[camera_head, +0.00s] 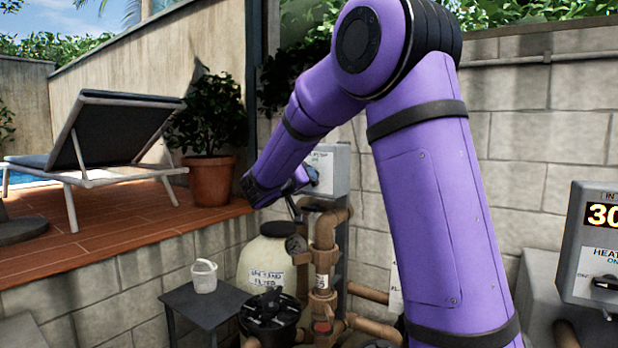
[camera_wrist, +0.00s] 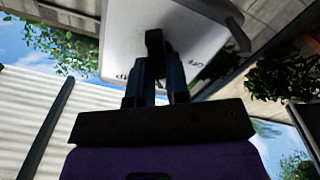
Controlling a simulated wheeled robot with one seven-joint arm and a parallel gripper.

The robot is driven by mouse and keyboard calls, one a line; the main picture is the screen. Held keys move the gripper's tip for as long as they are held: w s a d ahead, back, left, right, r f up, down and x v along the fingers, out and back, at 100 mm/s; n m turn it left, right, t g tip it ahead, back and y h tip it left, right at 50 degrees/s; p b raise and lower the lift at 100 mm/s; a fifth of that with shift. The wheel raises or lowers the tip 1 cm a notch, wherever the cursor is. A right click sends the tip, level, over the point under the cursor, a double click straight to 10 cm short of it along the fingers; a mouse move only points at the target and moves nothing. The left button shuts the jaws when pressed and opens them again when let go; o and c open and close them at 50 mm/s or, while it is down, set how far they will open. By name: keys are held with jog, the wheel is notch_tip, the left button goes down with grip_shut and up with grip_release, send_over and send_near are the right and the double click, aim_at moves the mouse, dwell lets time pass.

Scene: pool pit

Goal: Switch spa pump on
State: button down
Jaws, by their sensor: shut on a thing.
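The grey spa pump switch box (camera_head: 341,168) is on the wall side behind the pipes, its lettering partly covered by my arm. It fills the top of the wrist view (camera_wrist: 192,30), where its lettering is upside down. My gripper (camera_wrist: 157,70) is at the front of this box, with both fingers close together. They are shut on the dark switch handle (camera_wrist: 154,42), which stands out from the box face. In the head view my gripper (camera_head: 306,180) is small and touches the left part of the box. The handle's exact setting cannot be read.
Below stand a cream sand filter (camera_head: 262,262), brown pipes (camera_head: 324,260) and a black-lidded pump basket (camera_head: 268,318). A small table (camera_head: 205,302) bears a white bucket (camera_head: 204,277). A heater panel (camera_head: 597,245) is at the right. A potted plant (camera_head: 210,180) stands on the deck.

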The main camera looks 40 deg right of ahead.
jog(key=m, duration=0.7)
jog(key=c, duration=1)
grip_release()
jog(key=v, duration=0.7)
